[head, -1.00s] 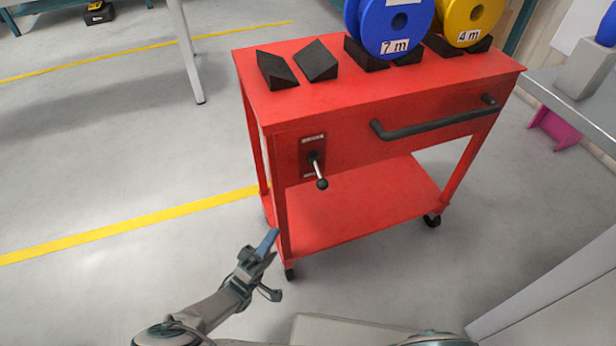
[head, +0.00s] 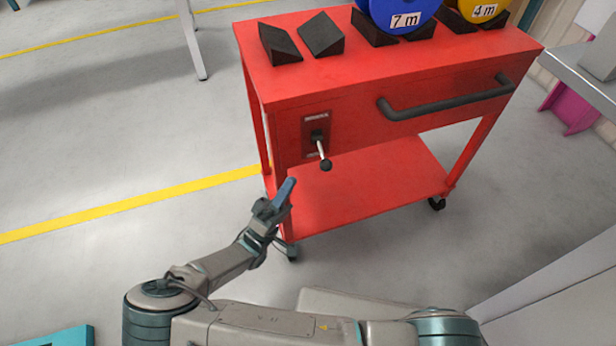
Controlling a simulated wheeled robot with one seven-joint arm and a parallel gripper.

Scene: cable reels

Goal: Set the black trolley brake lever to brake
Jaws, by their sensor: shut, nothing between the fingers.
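The brake lever (head: 322,150) is a thin metal rod with a black knob. It sticks out of a dark slotted plate (head: 317,130) on the front left of the red trolley (head: 360,130), below a small label at the plate's top. The lever points outward and down, with its knob near the plate's lower end. My gripper (head: 286,190) is below and left of the knob, in front of the trolley's front left leg, apart from the lever. Its blue fingertips are shut together and hold nothing.
A black handle bar (head: 445,103) juts from the trolley's front, right of the lever. Black wedge blocks (head: 320,35) and reels, blue (head: 395,8) and yellow, stand on top. A grey table (head: 575,75) is at right.

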